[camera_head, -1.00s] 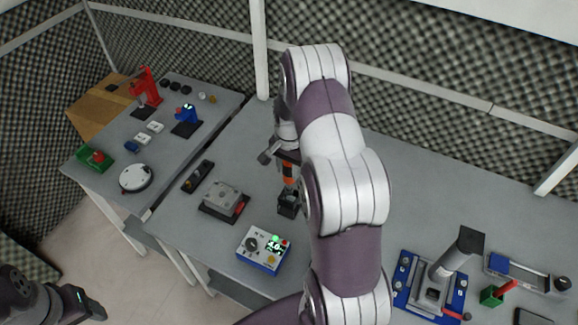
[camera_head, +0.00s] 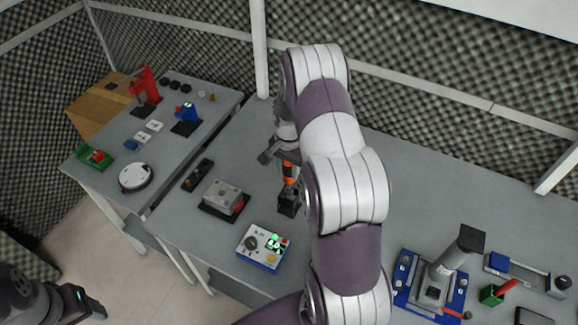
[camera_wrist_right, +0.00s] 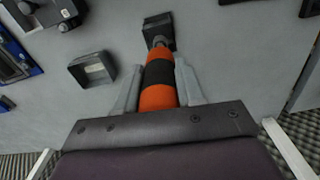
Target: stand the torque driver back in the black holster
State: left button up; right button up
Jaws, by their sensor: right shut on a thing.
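The torque driver (camera_head: 289,174) has an orange and black grip and hangs roughly upright from my right gripper (camera_head: 287,157). In the right wrist view the gripper's fingers (camera_wrist_right: 160,88) are shut on both sides of the driver's grip (camera_wrist_right: 158,75). The black holster (camera_head: 288,206) stands on the table directly under the driver. In the right wrist view the driver's grey tip lines up with the holster (camera_wrist_right: 157,24); I cannot tell how far it is inside. My left gripper (camera_head: 88,303) is at the lower left, away from the tables; its jaw opening is unclear.
A grey fixture (camera_head: 222,196) and a white-and-blue control box (camera_head: 263,247) stand left of and in front of the holster. A blue-based press (camera_head: 432,285) stands at the right. My right arm covers the table's middle. The side table (camera_head: 165,160) carries several items.

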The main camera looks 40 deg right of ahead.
aim_at(289, 189)
jog(key=shift+f+b, duration=2.85)
jog(key=shift+f, duration=1.45)
jog(key=o, duration=1.2)
notch_tip(289, 189, up, 13)
jog(key=b, duration=0.2)
jog(key=shift+f, duration=0.15)
jog(key=s+a+n+t, duration=0.1)
jog(key=s+a+n, duration=1.2)
jog(key=a, duration=0.5)
jog(key=shift+s+r+n, duration=0.3)
jog(key=shift+s, duration=0.1)
